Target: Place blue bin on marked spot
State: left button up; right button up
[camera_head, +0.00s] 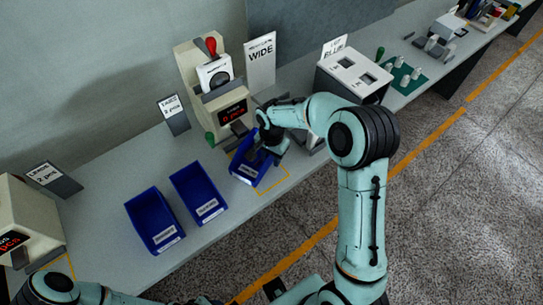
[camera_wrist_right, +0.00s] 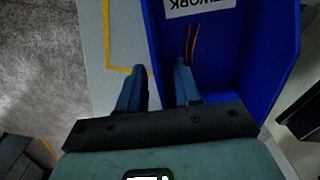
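The blue bin (camera_head: 243,172) stands on the table, with a yellow outlined spot (camera_head: 288,179) showing along its right and front sides. In the right wrist view, the bin (camera_wrist_right: 255,60) carries a white label and holds thin orange-brown strands; yellow tape (camera_wrist_right: 107,40) runs to its left, with bare table between. My right gripper (camera_head: 262,150) is at the bin's right rim. In the wrist view its fingers (camera_wrist_right: 160,88) are apart, one outside the wall and one inside; contact is unclear. My left arm enters at the bottom left, and its fingers cannot be made out.
Two other blue bins (camera_head: 155,221) (camera_head: 200,192) stand to the left. A beige machine with a red display (camera_head: 233,114) is behind the bin. A white box (camera_head: 352,75) and a green mat (camera_head: 405,78) are to the right. The table's front edge is close.

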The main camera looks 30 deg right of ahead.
jog(key=shift+s, duration=0.1)
jog(key=shift+r, duration=0.25)
notch_tip(320, 180, up, 12)
jog(key=p, duration=0.1)
jog(key=shift+f, duration=0.15)
dwell(0.5)
